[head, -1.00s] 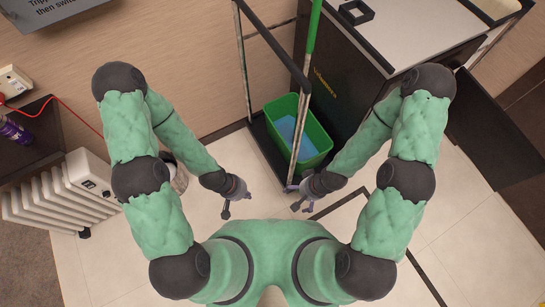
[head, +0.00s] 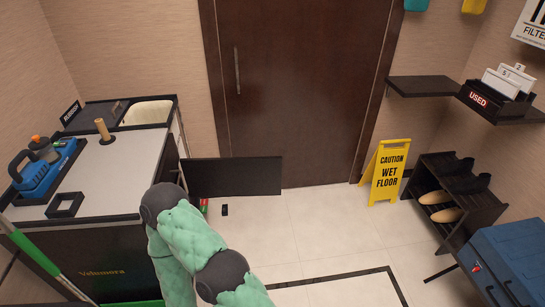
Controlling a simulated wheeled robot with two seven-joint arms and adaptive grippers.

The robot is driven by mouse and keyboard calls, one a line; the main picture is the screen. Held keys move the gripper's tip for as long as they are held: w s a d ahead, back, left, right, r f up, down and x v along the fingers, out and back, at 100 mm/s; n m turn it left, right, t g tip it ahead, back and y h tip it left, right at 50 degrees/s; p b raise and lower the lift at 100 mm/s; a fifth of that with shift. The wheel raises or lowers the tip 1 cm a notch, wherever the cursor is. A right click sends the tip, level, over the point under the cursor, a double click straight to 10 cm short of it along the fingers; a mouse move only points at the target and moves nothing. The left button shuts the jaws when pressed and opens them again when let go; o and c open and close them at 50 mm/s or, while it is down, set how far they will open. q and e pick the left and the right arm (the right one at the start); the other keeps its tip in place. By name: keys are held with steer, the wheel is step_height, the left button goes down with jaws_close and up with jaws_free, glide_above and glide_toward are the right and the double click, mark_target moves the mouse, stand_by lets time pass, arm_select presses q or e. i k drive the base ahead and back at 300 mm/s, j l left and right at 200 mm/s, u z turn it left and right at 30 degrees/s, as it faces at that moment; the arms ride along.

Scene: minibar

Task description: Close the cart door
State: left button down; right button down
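The cart (head: 120,160) stands at the left, with a pale top and a dark front panel marked with gold lettering. A flat dark panel, which looks like the cart door (head: 240,176), sticks out to the right from the cart's far right side, so it stands open. It lies in front of the brown room door. My green arm rises from the bottom, in front of the cart's right side, and hides part of it. Neither gripper shows in this view.
A yellow wet-floor sign (head: 385,172) stands right of the brown door (head: 295,90). A dark shoe rack (head: 450,200) and blue case (head: 505,265) are at the right. Small objects (head: 224,210) lie on the floor below the panel. Tiled floor (head: 320,235) in the middle is clear.

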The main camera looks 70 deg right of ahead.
mark_target(262, 175)
steer(key=k+l+z, duration=0.1)
steer(key=l+z, duration=0.2)
steer(key=l, duration=0.7)
steer(key=l+z, duration=0.3)
steer(key=l, duration=0.7)
